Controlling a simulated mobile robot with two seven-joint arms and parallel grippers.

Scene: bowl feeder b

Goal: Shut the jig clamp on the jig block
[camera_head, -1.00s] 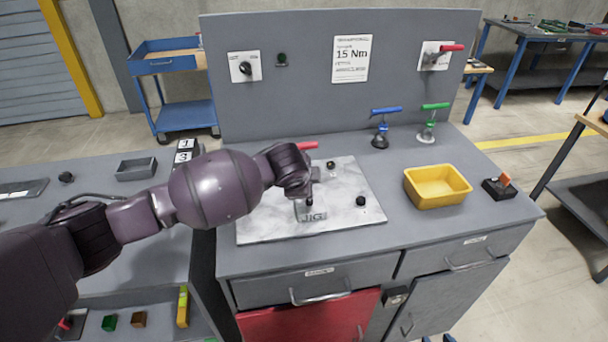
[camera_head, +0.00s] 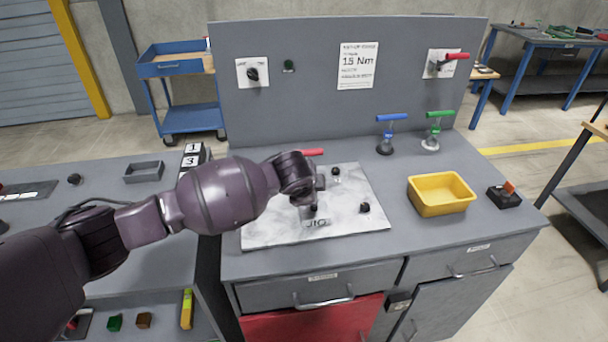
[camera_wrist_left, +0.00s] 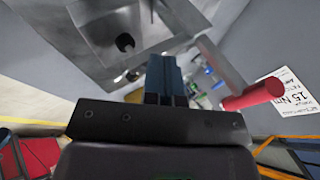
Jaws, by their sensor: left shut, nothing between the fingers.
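The jig clamp's red handle (camera_head: 313,152) shows just behind my left wrist in the head view, lying about level. In the left wrist view the red handle (camera_wrist_left: 254,96) sticks out to the right of the fingers, beside a grey metal bar. The jig block, with a JIG label (camera_head: 317,223), sits on a pale metal plate (camera_head: 270,234). My left gripper (camera_head: 312,207) points down over the plate just behind the label. Its fingers (camera_wrist_left: 166,75) are shut and empty, apart from the red handle. My arm hides most of the clamp, and I cannot tell its position. My right gripper is out of view.
Black knobs (camera_head: 365,208) stand on the plate. A yellow bin (camera_head: 441,194) and a black box with an orange switch (camera_head: 504,194) are to the right. An upright grey panel (camera_head: 300,85) closes off the back.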

